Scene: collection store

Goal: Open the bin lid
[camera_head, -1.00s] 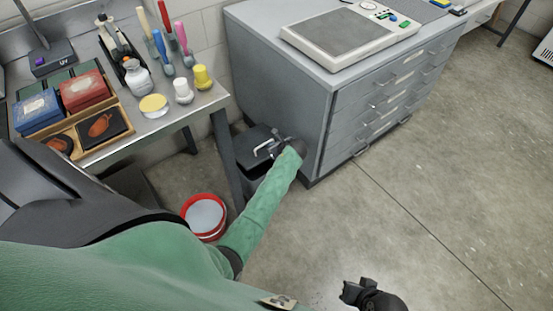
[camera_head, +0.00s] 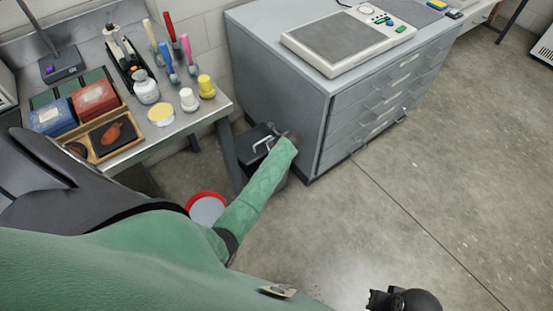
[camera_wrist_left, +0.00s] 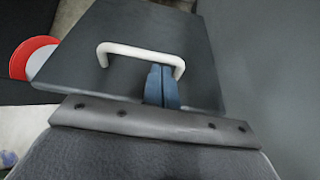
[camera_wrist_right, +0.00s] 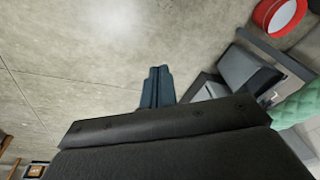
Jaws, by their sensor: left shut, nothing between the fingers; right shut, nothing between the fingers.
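The bin (camera_head: 270,177) is dark grey and stands on the floor between the bench and the drawer cabinet. Its flat lid (camera_head: 250,137) looks shut and has a pale bar handle (camera_head: 262,142). In the left wrist view the lid (camera_wrist_left: 85,65) fills the middle, with the handle (camera_wrist_left: 140,52) arching across it. My left gripper (camera_wrist_left: 161,75) is shut and empty, its fingertips close to the handle's right end; I cannot tell if they touch it. In the head view its forearm partly covers the bin. My right gripper (camera_head: 375,298) is shut and empty over open floor; its fingers (camera_wrist_right: 156,75) show together.
The grey drawer cabinet (camera_head: 285,80) stands right against the bin's side. A bench leg (camera_head: 228,150) and a red-rimmed bucket (camera_head: 207,193) are close on the left. The bench (camera_head: 190,115) holds boxes, jars and tools. The floor (camera_head: 420,190) to the right is clear.

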